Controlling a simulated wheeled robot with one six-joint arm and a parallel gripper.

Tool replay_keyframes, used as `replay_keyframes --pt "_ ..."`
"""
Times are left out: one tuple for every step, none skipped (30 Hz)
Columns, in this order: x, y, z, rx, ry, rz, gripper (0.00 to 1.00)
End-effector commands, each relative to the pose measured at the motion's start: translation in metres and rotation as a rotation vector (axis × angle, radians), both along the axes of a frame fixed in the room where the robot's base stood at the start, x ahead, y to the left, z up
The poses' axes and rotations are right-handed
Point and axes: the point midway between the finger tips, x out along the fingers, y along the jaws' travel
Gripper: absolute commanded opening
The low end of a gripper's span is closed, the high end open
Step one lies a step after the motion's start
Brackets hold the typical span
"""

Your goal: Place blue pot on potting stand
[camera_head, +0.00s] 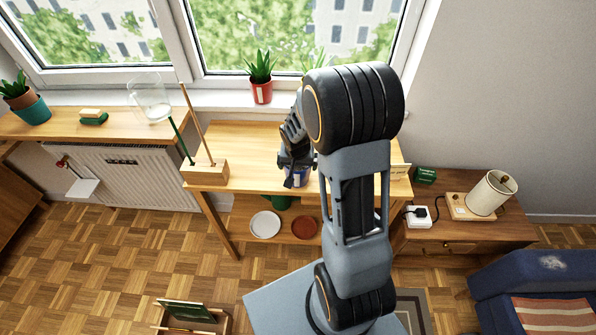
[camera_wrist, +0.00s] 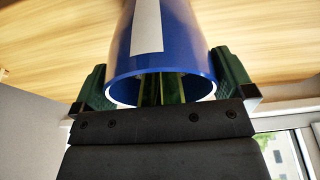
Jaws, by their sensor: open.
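The blue pot (camera_wrist: 184,45) has a white label and fills the middle of the wrist view, with green plant parts showing at its opening. My gripper (camera_wrist: 160,75) is open, with one dark green finger on each side of the pot; I cannot tell whether they touch it. In the head view, the blue pot (camera_head: 296,181) shows small below my gripper (camera_head: 296,161), mostly hidden by it. The pot is at the wooden potting stand (camera_head: 245,150), a table with a lower shelf; whether it rests on the top is hidden.
A wooden block with upright tools (camera_head: 205,172) stands on the stand's left end. A red potted plant (camera_head: 261,90) is on the windowsill. White (camera_head: 265,225) and red-brown (camera_head: 304,227) saucers lie on the lower shelf. A side table with a lamp (camera_head: 491,193) stands right.

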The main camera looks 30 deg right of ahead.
Motion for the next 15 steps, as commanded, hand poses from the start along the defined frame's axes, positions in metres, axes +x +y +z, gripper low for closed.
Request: replay_keyframes --pt "0.0013 -0.0008 -0.0059 0.0 0.002 0.001 1.0" --pt "0.0019 -0.0012 -0.0084 0.0 0.002 0.001 1.0" --pt "0.0027 -0.0014 -0.0109 0.0 0.001 0.0 1.0" --pt "0.0033 -0.0017 -0.0123 0.0 0.0 0.0 1.0" --pt "0.0037 -0.0017 -0.0135 0.0 -0.001 0.0 1.0" --pt "0.0039 -0.0019 -0.0146 0.0 -0.001 0.0 1.0" --pt "0.0041 -0.0018 -0.015 0.0 -0.001 0.0 1.0" --pt "0.0042 -0.0019 -0.015 0.0 -0.001 0.0 1.0" --pt "0.0042 -0.0019 -0.015 0.0 -0.002 0.0 1.0" --pt "0.0042 -0.0018 -0.0149 0.0 -0.002 0.0 1.0" --pt "0.0042 -0.0018 -0.0149 0.0 -0.002 0.0 1.0" --pt "0.0042 -0.0018 -0.0148 0.0 -0.002 0.0 1.0" --pt "0.0042 -0.0018 -0.0148 0.0 -0.002 0.0 1.0" --pt "0.0041 -0.0017 -0.0149 0.0 -0.001 0.0 0.97" --pt "0.0041 -0.0018 -0.0147 0.0 -0.002 0.0 0.93"
